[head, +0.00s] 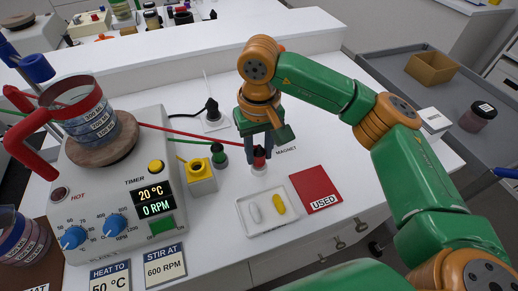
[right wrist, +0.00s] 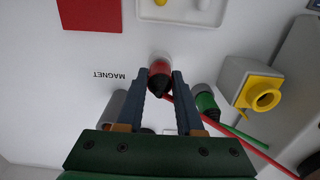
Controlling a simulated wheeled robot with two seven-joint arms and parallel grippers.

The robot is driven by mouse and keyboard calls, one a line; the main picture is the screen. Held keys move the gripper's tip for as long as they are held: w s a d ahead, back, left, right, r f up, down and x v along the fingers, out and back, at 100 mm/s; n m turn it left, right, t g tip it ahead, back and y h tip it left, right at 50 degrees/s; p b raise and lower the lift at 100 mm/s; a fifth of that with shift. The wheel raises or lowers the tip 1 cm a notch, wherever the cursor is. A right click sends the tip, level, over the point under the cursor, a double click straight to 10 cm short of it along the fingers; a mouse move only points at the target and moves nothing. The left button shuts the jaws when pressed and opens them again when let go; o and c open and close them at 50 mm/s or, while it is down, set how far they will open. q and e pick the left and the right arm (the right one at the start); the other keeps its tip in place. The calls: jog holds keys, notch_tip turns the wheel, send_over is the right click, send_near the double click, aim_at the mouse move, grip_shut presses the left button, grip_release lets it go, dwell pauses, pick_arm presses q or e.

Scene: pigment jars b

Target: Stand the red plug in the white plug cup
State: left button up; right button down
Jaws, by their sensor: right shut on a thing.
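The red plug (head: 259,152) is upright between the fingers of my right gripper (head: 259,146), which is shut on it. Its red cable runs off to the left. A pale cup (head: 258,169) shows directly below the plug in the head view. The plug's lower end meets the cup's top there; I cannot tell how deep it sits. In the right wrist view the red plug (right wrist: 160,70) is between the fingertips of the gripper (right wrist: 162,85), with a pale rim just beyond it. My left gripper is not in view.
A green plug (head: 218,153) stands close left, near a yellow block (head: 201,175). A white tray (head: 243,220) and red USED square (head: 316,188) lie in front. The hotplate (head: 120,180) with a beaker fills the left. A grey cylinder (right wrist: 114,103) is beside one finger.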

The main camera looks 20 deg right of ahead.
aim_at(259, 150)
jog(key=shift+f+b, duration=0.4)
jog(key=shift+f, duration=0.1)
jog(key=shift+c, duration=2.3)
grip_release()
notch_tip(259, 150, up, 7)
jog(key=shift+r, duration=0.15)
